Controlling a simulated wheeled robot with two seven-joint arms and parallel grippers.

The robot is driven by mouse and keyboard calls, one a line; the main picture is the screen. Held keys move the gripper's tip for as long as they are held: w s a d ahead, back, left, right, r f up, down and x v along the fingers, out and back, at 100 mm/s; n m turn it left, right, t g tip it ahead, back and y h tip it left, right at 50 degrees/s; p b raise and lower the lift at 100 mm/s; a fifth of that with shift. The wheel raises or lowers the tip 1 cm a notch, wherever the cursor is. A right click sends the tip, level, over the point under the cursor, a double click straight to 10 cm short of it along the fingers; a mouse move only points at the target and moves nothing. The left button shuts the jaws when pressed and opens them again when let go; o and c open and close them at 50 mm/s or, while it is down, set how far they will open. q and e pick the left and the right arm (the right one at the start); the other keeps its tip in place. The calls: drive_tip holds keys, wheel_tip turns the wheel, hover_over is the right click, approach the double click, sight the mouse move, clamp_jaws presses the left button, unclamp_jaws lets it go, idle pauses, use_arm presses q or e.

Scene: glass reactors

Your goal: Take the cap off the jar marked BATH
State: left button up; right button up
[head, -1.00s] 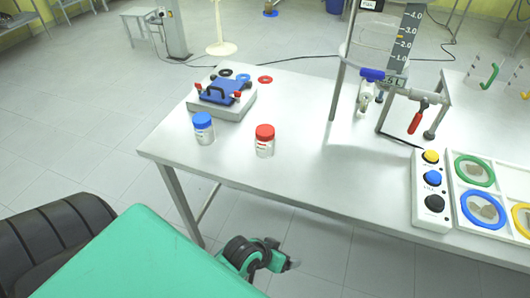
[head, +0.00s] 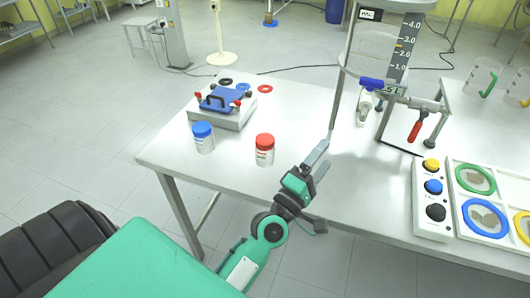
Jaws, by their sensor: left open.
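Two white jars stand upright on the table, a blue-capped jar (head: 203,140) and a red-capped jar (head: 264,152). Both caps are on. The label print is too small for me to tell which jar is marked BATH. My left gripper (head: 320,158) is open and empty, over the table's front edge, to the right of the red-capped jar and apart from it. My right gripper is not in view.
A grey block with a blue handled lid (head: 222,99) stands behind the jars, with rings (head: 265,89) near it. To the right are a metal stand with valves (head: 387,90), a button box (head: 432,212) and a tray of coloured rings (head: 455,208). The table (head: 300,110) is clear behind the red-capped jar.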

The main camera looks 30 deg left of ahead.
use_arm(q)
drive_tip(key=w+a+r+n+y, duration=0.25)
drive_tip(key=a+n+y, duration=0.55)
drive_tip(key=n+y, duration=0.65)
drive_tip(key=n+g+y, duration=0.4)
drive_tip(key=n+g, duration=0.8)
drive_tip(key=n, duration=0.5)
hover_over(269, 156)
drive_tip(key=v, duration=0.4)
wheel_tip(269, 156, down, 7)
drive_tip(key=shift+m, duration=0.25)
wheel_tip(269, 156, down, 8)
drive_tip(key=shift+d+r+p, duration=0.1)
drive_tip(key=shift+p, duration=0.4)
drive_tip(key=shift+p+x, duration=0.35)
drive_tip(key=shift+x, duration=0.6)
drive_tip(key=p+x, duration=0.1)
drive_tip(key=x, duration=0.4)
drive_tip(key=shift+p, duration=0.3)
drive_tip(key=shift+w+a, duration=0.1)
drive_tip(key=shift+a, duration=0.15)
drive_tip(key=c, duration=1.2)
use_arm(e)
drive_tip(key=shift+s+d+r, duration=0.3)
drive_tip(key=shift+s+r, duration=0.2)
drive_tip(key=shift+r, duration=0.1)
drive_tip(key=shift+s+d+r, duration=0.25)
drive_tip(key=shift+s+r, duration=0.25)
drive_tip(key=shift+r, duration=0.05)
